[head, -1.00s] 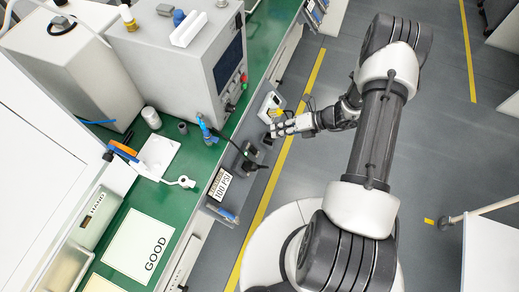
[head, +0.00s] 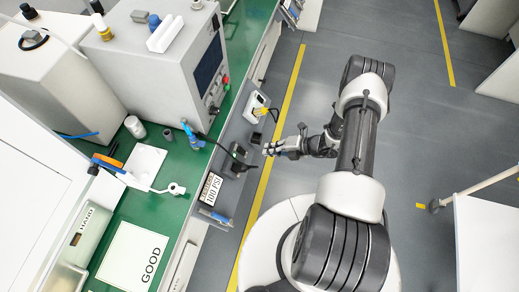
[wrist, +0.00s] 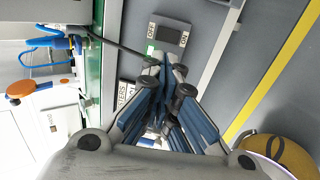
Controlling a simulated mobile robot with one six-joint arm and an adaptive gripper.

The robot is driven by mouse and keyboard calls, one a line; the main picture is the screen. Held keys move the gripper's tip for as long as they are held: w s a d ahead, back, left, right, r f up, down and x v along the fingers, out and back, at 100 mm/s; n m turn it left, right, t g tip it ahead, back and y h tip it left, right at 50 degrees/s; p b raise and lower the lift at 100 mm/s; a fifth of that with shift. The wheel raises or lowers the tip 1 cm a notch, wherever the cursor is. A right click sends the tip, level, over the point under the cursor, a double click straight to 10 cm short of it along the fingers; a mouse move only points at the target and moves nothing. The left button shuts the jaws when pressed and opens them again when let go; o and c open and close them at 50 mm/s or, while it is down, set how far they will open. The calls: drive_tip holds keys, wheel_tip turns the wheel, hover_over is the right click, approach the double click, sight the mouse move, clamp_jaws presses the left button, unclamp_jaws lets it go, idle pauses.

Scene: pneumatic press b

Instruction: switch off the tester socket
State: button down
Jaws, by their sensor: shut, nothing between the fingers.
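The bench's grey side panel carries a dark rocker switch (wrist: 169,35) with a white ON label at its right and another label at its left. A small green patch (wrist: 152,48) shows beside it. In the head view, a dark fitting (head: 255,138) sits on the panel near my fingertips. My gripper (head: 268,149) is shut and empty, just right of the panel with a small gap. In the wrist view, my gripper (wrist: 166,68) points at the area just below the switch; contact cannot be told. A black plug (head: 238,158) with a cable is left of the fingertips.
A white box with a yellow plug (head: 257,106) is farther up the panel. A 100 PSI label (head: 211,189) is lower down. The grey tester box (head: 160,60) stands on the green bench (head: 185,150).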

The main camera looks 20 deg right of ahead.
drive_tip(key=b, duration=0.3)
approach(239, 151)
drive_tip(key=x, duration=0.5)
drive_tip(key=shift+f, duration=0.5)
drive_tip(key=shift+w+a+f, duration=0.3)
drive_tip(key=shift+w+a, duration=0.05)
drive_tip(key=shift+a, duration=0.1)
drive_tip(key=shift+w+a+f+b, duration=0.2)
drive_tip(key=shift+a+b, duration=0.1)
drive_tip(key=shift+b, duration=0.35)
drive_tip(key=shift+r, duration=0.25)
drive_tip(key=shift+r+p, duration=0.5)
drive_tip(key=shift+r, duration=0.15)
